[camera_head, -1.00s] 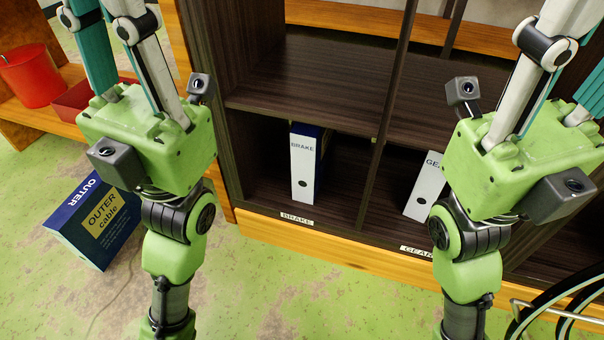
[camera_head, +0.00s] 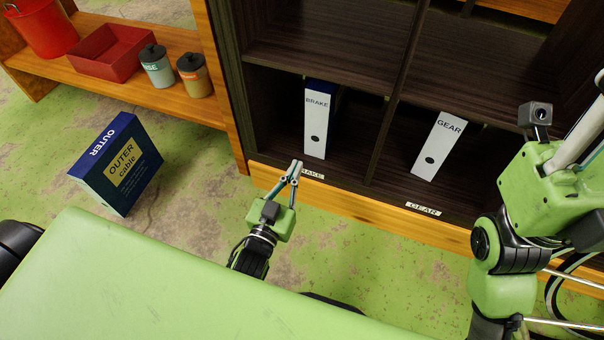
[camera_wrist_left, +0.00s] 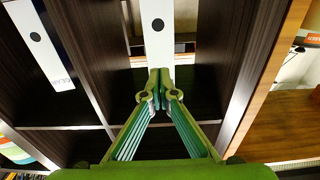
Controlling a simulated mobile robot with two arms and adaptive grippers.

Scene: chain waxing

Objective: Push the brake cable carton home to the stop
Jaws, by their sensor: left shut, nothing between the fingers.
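The brake cable carton (camera_head: 317,125) stands upright in the lower left shelf bay, its white BRAKE face outward and its top blue.
The gear carton (camera_head: 438,146) stands in the neighbouring bay beyond an upright divider (camera_head: 391,110). A blue OUTER cable box (camera_head: 120,165) is on the floor at left. A low wooden bench (camera_head: 190,106) holds a red bucket, red tray and two tins.

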